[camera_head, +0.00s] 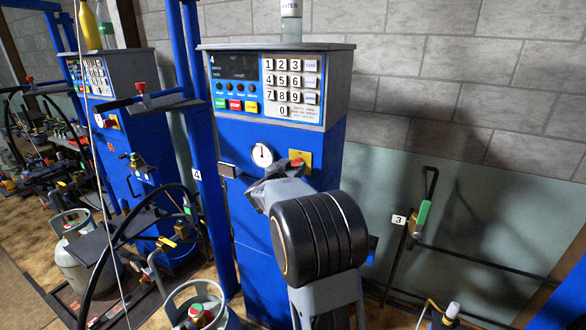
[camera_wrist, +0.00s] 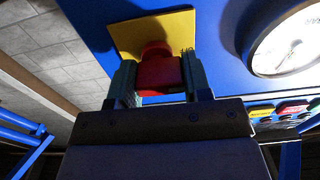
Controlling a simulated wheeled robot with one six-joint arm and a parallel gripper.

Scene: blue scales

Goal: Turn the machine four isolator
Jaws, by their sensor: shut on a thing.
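The isolator is a red knob on a yellow plate on the blue front of the scale machine. In the wrist view the red knob (camera_wrist: 158,70) sits between the two fingers of my gripper (camera_wrist: 158,80), which is shut on it. The yellow plate (camera_wrist: 178,27) shows behind the knob and looks tilted in this view. In the head view the yellow plate (camera_head: 305,160) and a bit of the red knob (camera_head: 297,162) show just above my gripper (camera_head: 283,168). My wrist hides the lower part of the machine front.
A round gauge (camera_head: 263,155) is left of the plate. A keypad panel (camera_head: 291,88) is above. A blue post (camera_head: 205,140) with a "4" tag (camera_head: 197,175) stands left. A gas cylinder (camera_head: 196,313) stands at the bottom. A grey wall panel is on the right.

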